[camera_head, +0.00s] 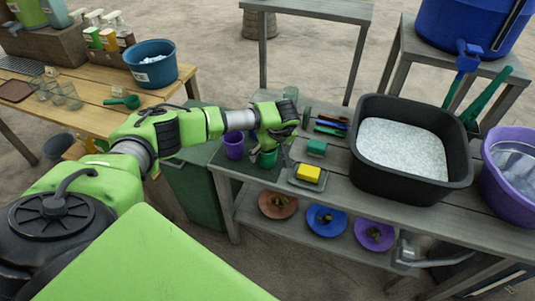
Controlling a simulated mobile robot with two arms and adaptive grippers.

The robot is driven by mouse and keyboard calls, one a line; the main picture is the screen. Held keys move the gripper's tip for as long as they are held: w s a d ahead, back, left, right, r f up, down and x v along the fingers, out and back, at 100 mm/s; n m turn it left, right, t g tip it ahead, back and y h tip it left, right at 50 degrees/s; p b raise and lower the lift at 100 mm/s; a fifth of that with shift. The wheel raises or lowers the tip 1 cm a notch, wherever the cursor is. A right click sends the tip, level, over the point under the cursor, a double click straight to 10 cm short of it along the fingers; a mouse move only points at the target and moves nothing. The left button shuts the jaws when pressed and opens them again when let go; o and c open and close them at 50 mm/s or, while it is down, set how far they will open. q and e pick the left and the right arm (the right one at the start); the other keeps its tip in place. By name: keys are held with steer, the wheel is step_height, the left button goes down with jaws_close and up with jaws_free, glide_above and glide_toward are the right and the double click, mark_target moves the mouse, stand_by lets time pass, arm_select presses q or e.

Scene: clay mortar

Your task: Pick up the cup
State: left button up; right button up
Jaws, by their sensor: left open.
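A purple cup (234,147) and a green cup (268,158) stand side by side on a dark mat at the left end of the grey bench (335,185). A greenish clear vessel (290,94) stands behind. My left gripper (271,143) is open, right over the green cup and partly in front of it. I cannot tell whether its fingers touch the cup. My right gripper is not in view.
A yellow sponge (308,173) on a tray, a green block (317,147) and several brushes (331,127) lie right of the cups. A black basin (360,165) stands further right. Plates (326,220) sit on the lower shelf. A wooden table (95,88) is at left.

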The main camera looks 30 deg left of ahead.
arm_select(q)
steer(key=shift+x, duration=0.85)
steer(key=c, duration=1.2)
steer(key=shift+r, duration=0.1)
steer(key=shift+c, duration=0.2)
